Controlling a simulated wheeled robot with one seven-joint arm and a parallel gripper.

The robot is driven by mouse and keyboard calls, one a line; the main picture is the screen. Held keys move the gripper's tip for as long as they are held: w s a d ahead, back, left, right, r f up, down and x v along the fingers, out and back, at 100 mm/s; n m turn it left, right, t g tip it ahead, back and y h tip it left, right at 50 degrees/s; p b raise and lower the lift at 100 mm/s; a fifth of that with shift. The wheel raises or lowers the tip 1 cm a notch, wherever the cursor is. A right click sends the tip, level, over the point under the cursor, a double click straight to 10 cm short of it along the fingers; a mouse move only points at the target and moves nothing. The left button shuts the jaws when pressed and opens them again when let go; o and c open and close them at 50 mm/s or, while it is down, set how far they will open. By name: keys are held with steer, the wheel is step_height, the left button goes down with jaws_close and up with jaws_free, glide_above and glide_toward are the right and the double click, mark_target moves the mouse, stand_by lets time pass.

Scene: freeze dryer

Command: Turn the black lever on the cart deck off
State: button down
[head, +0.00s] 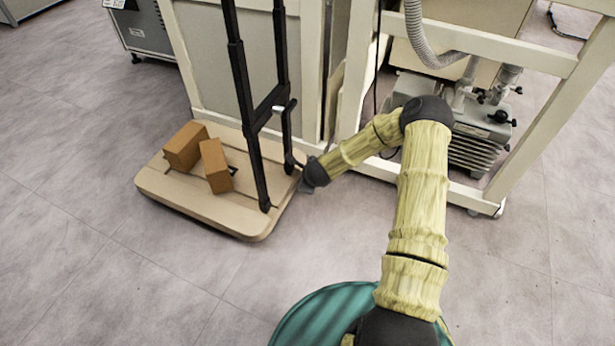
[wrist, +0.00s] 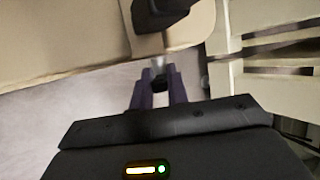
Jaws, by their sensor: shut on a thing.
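The cart deck (head: 190,208) is a tan board with rounded corners, low on the floor at the left of the head view. A small black lever (head: 290,162) shows at its right edge, beside the black handle frame. My gripper reaches this edge from the right, and its fingers are too small to make out in the head view. In the wrist view, my gripper (wrist: 159,72) has its two purple fingers on either side of the dark end of the lever (wrist: 160,80). A pale metal piece shows just beyond the fingertips. The lever's exact angle is hard to tell.
Two brown boxes (head: 185,146) (head: 215,166) lie on the deck. The black handle frame (head: 240,85) rises from it. A cream rack (head: 355,80) with a grey pump (head: 480,135) stands close behind and to the right. The floor in front is clear.

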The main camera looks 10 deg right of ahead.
steer(key=shift+s+a+f+n+t+h, duration=0.15)
steer(key=shift+s+f+n+t+h, duration=0.35)
steer(key=shift+t, duration=0.75)
steer(key=shift+a+f+n+t+h, duration=0.15)
steer(key=shift+f+n+t+h, duration=0.15)
steer(key=shift+t+h, duration=0.75)
steer(key=shift+s+a+f+n+t+h, duration=0.15)
steer(key=shift+s+f+n+t+h, duration=0.25)
steer(key=shift+t, duration=1)
steer(key=shift+w+f, duration=0.1)
steer(key=shift+w, duration=0.05)
steer(key=c, duration=1.4)
jaws_free()
steer(key=shift+o, duration=0.2)
